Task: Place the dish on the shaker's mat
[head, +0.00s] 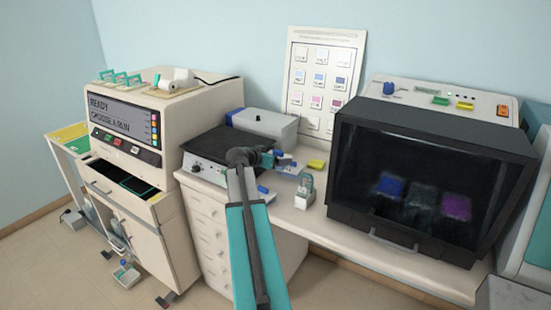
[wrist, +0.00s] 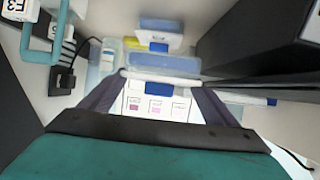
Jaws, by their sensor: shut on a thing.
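My gripper (head: 268,158) is shut on a small pale dish (head: 286,164) just right of the shaker (head: 205,172). In the wrist view the dish (wrist: 160,66) is a clear bluish piece with a white edge, across the ends of my gripper's fingers (wrist: 161,80). The shaker's dark flat mat (head: 208,146) lies on top of its pale body and looks bare. The dish is to the right of the mat, apart from it in the picture. My wrist covers part of the shaker's right side.
A grey box (head: 265,124) stands behind the shaker. A yellow block (head: 316,164) and a small upright holder (head: 305,190) stand to the right on the bench. A large dark-fronted cabinet (head: 430,170) blocks the right side. A chart (head: 324,75) leans at the wall.

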